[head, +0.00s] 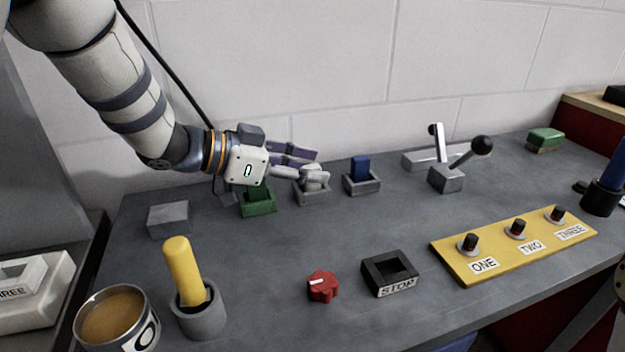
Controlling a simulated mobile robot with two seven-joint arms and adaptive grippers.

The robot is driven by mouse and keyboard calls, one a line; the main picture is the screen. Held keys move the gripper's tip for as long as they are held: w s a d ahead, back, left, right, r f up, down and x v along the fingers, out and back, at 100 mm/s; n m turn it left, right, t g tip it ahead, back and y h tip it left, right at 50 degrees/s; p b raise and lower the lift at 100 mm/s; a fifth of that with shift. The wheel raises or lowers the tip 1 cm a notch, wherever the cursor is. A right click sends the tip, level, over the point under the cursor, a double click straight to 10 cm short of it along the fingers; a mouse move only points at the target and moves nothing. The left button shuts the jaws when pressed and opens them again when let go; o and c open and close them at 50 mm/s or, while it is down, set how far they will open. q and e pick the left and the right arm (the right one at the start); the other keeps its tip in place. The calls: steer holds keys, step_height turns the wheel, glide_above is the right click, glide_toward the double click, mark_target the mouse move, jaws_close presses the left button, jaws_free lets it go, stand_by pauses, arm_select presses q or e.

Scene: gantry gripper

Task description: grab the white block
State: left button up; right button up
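The white block (315,184) stands in a small grey square holder (312,198) towards the back of the grey table. My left gripper (316,164) reaches in from the left, its fingers pointing right, level with the block's top. The fingers look spread, a purple-grey one on the far side and a pale one on the near side. The pale finger partly covers the block. I cannot tell whether either finger touches it. My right gripper is not in view.
A green block in a green holder (258,208) sits just left, below my gripper. A blue block (361,169) in a grey holder stands just right. Levers (447,177) are further right. A yellow-handled piece (182,270), a red knob (323,287) and a button panel (515,244) are nearer.

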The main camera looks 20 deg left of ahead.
arm_select(q)
steer(key=shift+w+d+f, duration=0.4)
steer(key=shift+d, duration=0.05)
steer(key=shift+s+r, duration=0.1)
steer(key=shift+r, duration=0.1)
steer(key=shift+c, duration=0.3)
jaws_close()
steer(key=shift+r, duration=0.1)
